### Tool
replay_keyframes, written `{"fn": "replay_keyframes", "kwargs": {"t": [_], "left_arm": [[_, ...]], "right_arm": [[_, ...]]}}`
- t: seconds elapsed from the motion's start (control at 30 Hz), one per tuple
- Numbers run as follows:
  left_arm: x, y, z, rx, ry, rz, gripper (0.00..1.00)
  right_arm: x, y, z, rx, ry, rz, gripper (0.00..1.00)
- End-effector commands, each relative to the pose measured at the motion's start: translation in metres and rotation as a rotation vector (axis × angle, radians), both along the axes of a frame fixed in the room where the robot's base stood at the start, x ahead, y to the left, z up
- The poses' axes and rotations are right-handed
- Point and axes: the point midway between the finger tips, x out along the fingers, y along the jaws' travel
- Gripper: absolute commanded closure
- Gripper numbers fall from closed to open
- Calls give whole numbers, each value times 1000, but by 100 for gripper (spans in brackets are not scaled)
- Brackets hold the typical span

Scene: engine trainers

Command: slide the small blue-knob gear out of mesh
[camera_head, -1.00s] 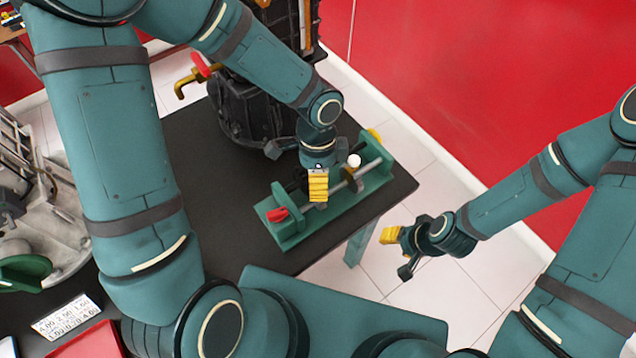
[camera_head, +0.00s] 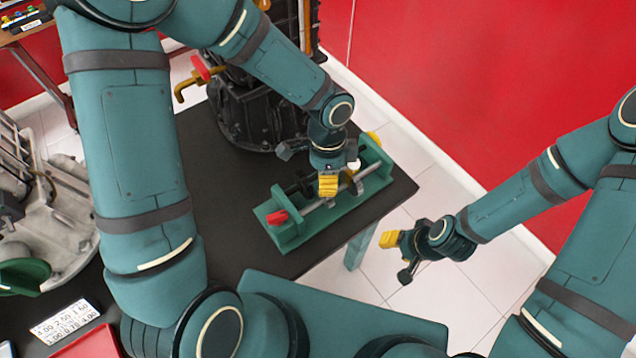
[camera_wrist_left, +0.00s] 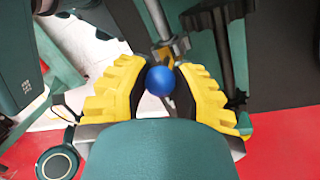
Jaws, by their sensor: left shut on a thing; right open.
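The green gear trainer (camera_head: 292,236) stands on the dark table, with a shaft between its end plates. The small gear's blue knob (camera_wrist_left: 160,81) sits between the yellow fingers of my left gripper (camera_wrist_left: 160,76) in the left wrist view. The fingers are shut on it. In the head view, my left gripper (camera_head: 328,186) is over the shaft and hides the knob. Dark gear parts (camera_wrist_left: 214,18) show beyond the fingers in the wrist view; I cannot tell whether any teeth mesh. My right gripper (camera_head: 396,256) is open and empty, right of the table.
A red knob (camera_head: 277,217) is at the trainer's left end, a white knob (camera_head: 353,165) near its right end. A black engine (camera_head: 255,115) stands behind. A grey engine part (camera_head: 70,215) and a number card (camera_head: 65,320) are at left. Bare table (camera_head: 225,200) lies left of the trainer.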

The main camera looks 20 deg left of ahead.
Motion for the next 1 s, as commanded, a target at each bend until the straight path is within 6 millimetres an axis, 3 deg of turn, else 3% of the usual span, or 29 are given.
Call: {"fn": "replay_keyframes", "kwargs": {"t": [0.17,0.47,0.5,0.57,1.0], "left_arm": [[18,-14,1,-2,-4,2,100],[21,-16,2,-4,-9,2,100],[21,-16,2,-5,-9,2,65],[21,-16,2,-4,-9,1,44],[21,-15,9,-1,-6,3,42]], "right_arm": [[1,0,1,0,-1,-1,53],[1,0,1,0,-1,0,53],[1,0,1,0,-1,0,53],[0,0,1,0,-1,0,53],[1,0,1,0,-1,0,53]]}}
